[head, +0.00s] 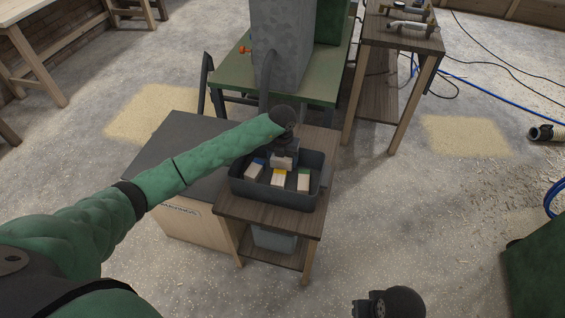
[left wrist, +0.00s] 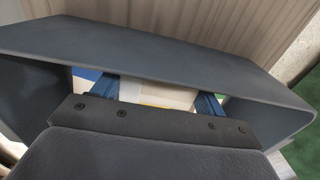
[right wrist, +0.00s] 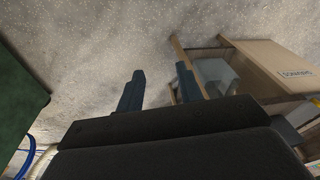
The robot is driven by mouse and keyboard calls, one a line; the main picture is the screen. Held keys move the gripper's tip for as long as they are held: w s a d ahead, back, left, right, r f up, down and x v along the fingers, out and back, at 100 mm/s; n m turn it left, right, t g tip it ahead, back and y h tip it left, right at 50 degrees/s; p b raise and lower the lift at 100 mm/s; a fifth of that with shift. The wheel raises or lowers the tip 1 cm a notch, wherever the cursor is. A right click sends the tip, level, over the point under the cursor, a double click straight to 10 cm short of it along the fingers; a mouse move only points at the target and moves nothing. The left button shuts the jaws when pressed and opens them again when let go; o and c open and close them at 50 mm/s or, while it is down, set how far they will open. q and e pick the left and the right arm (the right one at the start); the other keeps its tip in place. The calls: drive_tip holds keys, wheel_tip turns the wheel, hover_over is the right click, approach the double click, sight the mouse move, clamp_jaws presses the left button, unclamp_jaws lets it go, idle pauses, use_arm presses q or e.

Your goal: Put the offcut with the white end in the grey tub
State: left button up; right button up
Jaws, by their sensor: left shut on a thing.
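A dark grey tub (head: 290,198) stands on a small dark wooden table. Inside it lie pale offcuts with a blue end (head: 256,168), a yellow end (head: 279,178) and a green end (head: 304,180). My left gripper (head: 284,155) is over the tub's back part, shut on a pale offcut (head: 283,162). In the left wrist view this offcut (left wrist: 155,93) sits between the fingers, inside the tub's walls (left wrist: 170,55); its end marking is mostly hidden. My right gripper (right wrist: 160,88) is open and empty, away from the table over the floor.
A lighter grey bin (head: 275,240) stands on the table's lower shelf. A box with a dark top (head: 190,140) is left of the table. A green machine table (head: 235,75) is behind, a wooden bench (head: 400,35) at back right. Open floor lies to the right.

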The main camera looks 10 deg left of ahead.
use_arm(q)
drive_tip(key=shift+f, duration=1.3)
drive_tip(key=o, duration=0.7)
drive_tip(key=shift+f, duration=0.1)
drive_tip(key=shift+r, duration=0.6)
wheel_tip(320, 180, up, 4)
drive_tip(key=shift+r+b, duration=0.25)
drive_tip(key=shift+b, duration=0.25)
wheel_tip(320, 180, up, 6)
drive_tip(key=shift+b, duration=0.5)
drive_tip(key=shift+r, duration=0.3)
use_arm(e)
drive_tip(key=a+f, duration=0.1)
drive_tip(key=w+a+f, duration=0.1)
drive_tip(key=shift+w+f+t, duration=0.15)
drive_tip(key=shift+f+t, duration=0.25)
drive_tip(key=shift+r+y, duration=0.1)
drive_tip(key=shift+y, duration=0.2)
